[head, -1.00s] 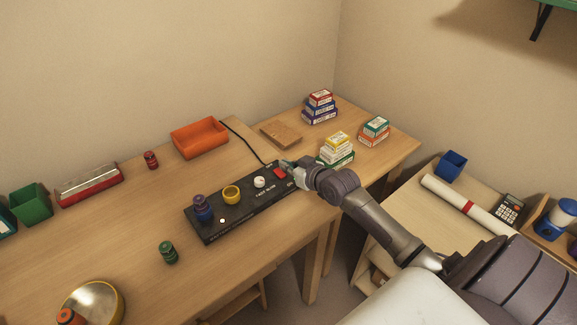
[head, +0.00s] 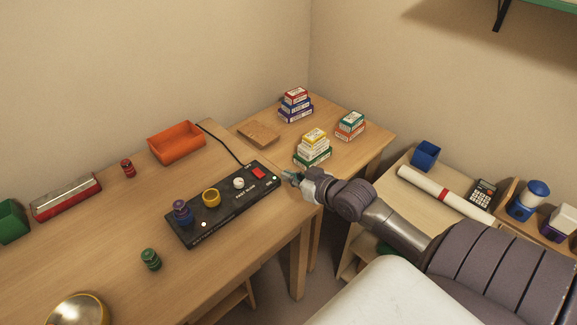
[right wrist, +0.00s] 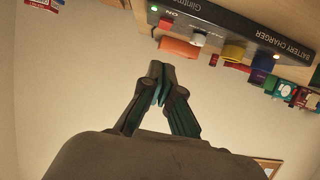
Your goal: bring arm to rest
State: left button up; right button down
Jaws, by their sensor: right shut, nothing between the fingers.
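My right gripper (head: 289,177) is shut and empty. It is just off the right end of the black battery charger (head: 232,208), close to the desk's right edge. In the right wrist view its fingers (right wrist: 160,84) meet, and the charger (right wrist: 240,27) shows upside down beyond them. The charger carries a red switch (head: 258,173), a white knob (head: 238,183), a yellow ring (head: 211,197) and a blue-purple piece (head: 183,212). A green light is lit by the switch and a pale light near the yellow ring. My left gripper is not in view.
On the desk are an orange tray (head: 176,143), a green piece (head: 151,259), a small red piece (head: 128,168) and a red-and-silver case (head: 66,197). Stacked boxes (head: 312,149) stand on the side table. A lower right table holds a blue cup (head: 425,155), white roll (head: 437,191) and calculator (head: 482,194).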

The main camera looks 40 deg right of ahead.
jog(key=s+a+f+g, duration=0.1)
jog(key=s+a+f, duration=0.1)
jog(key=a, duration=0.1)
jog(key=s+a+f+g, duration=0.2)
jog(key=s+a+f, duration=0.1)
jog(key=s+a+f+n+g, duration=0.1)
jog(key=s+a+f, duration=0.1)
jog(key=s+a, duration=0.1)
jog(key=shift+s+a+f+y, duration=0.2)
jog(key=shift+a+f+y, duration=0.05)
jog(key=shift+a+y, duration=0.1)
jog(key=s+a+g+h, duration=0.2)
jog(key=s+a+g, duration=0.5)
jog(key=s, duration=0.8)
notch_tip(320, 180, down, 29)
jog(key=s+a, duration=0.1)
jog(key=s, duration=0.2)
jog(key=s+d+f+g, duration=0.1)
jog(key=s+d+f, duration=0.1)
jog(key=s+f, duration=1.2)
jog(key=shift+s+d+n+g, duration=0.3)
jog(key=shift+s+d+g, duration=0.1)
jog(key=shift+s, duration=0.35)
jog(key=shift+f, duration=0.1)
